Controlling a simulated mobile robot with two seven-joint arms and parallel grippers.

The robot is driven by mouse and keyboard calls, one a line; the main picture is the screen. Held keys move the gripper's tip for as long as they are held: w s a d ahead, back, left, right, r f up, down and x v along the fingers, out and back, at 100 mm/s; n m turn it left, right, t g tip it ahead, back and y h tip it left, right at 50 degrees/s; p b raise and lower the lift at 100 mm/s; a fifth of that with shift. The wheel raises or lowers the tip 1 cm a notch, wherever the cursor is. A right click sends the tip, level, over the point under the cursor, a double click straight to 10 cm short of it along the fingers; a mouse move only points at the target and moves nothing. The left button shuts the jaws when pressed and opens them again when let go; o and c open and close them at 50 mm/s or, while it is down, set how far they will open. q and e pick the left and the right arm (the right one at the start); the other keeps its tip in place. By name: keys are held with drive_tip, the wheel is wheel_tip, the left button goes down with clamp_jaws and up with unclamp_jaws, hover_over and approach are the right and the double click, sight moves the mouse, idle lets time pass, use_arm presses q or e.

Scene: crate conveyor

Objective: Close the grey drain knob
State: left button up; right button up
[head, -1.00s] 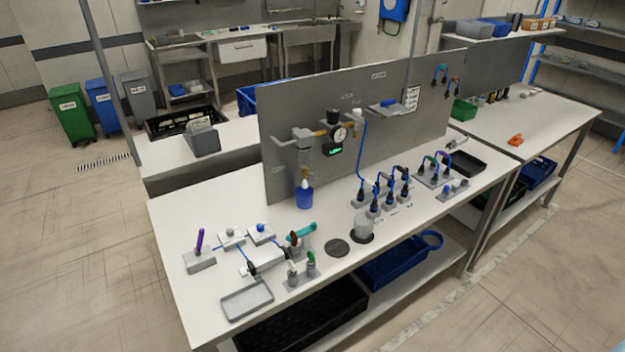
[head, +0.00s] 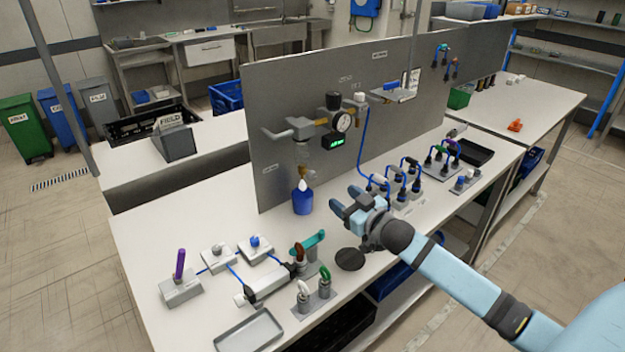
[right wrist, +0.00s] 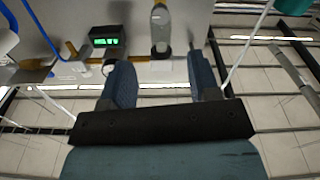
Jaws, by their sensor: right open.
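A clear grey filter bowl (head: 302,157) hangs from the pipework on the upright grey panel, above a blue bottle (head: 303,203) with a white top. The grey drain knob is too small to make out surely at the bowl's lower end. My right gripper (head: 344,199) is open and empty, above the bench, to the right of the bottle and apart from it. In the right wrist view, which looks upside down, the bowl (right wrist: 161,22) shows beyond the gap between the open fingers. My left gripper is not in view.
A gauge (head: 343,122) and green display (head: 334,141) sit right of the bowl. A blue hose (head: 363,150) runs down to several fittings. Valves and a grey tray (head: 248,331) stand on the front left bench. The bench left of the bottle is clear.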

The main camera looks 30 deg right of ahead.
sight(313, 177)
drive_tip(key=w, duration=0.7)
drive_tip(key=w+a, duration=0.1)
drive_tip(key=w, duration=0.3)
drive_tip(key=shift+w+f, duration=0.1)
drive_tip(key=shift+w, duration=0.2)
drive_tip(key=c, duration=0.9)
